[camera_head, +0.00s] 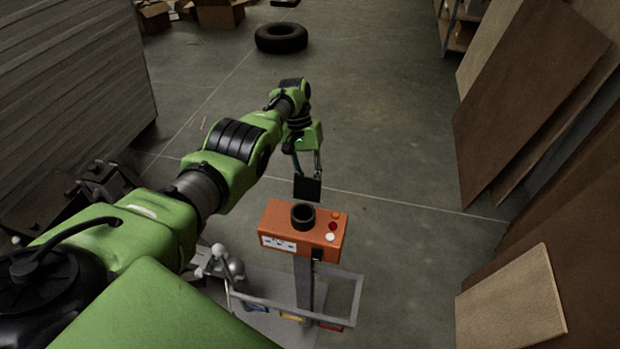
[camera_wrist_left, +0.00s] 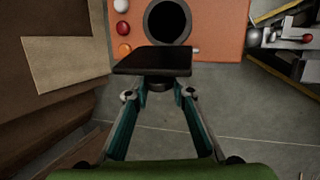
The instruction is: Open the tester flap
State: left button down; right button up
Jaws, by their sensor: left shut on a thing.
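The tester is an orange box (camera_head: 278,229) on a grey post. A round black port (camera_head: 303,217) stands on its top and shows as an open dark hole (camera_wrist_left: 167,20) in the left wrist view. The tester flap (camera_head: 308,189) is a black square plate, raised at the far side of the port, leaving the port uncovered. In the left wrist view the flap (camera_wrist_left: 152,61) lies across the fingertips. My left gripper (camera_head: 306,174) reaches down from above behind the box and is shut on the flap. The fingertip contact is partly hidden. My right gripper is not in view.
Orange, red and white buttons (camera_head: 332,226) sit on the box's right side. A grey frame (camera_head: 345,300) surrounds the post. Brown boards (camera_head: 530,90) lean at the right, and a tyre (camera_head: 281,38) lies at the back. The floor behind the tester is clear.

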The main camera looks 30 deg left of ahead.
pick_arm(q)
jog(key=shift+s+f, duration=0.1)
jog(key=shift+f, duration=0.05)
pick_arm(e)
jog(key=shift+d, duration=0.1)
pick_arm(q)
jog(key=c, duration=1.7)
grip_release()
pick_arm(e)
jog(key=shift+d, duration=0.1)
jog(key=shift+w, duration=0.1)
pick_arm(q)
jog(key=shift+r, duration=1.05)
notch_tip(320, 180, up, 8)
jog(key=shift+f, duration=0.1)
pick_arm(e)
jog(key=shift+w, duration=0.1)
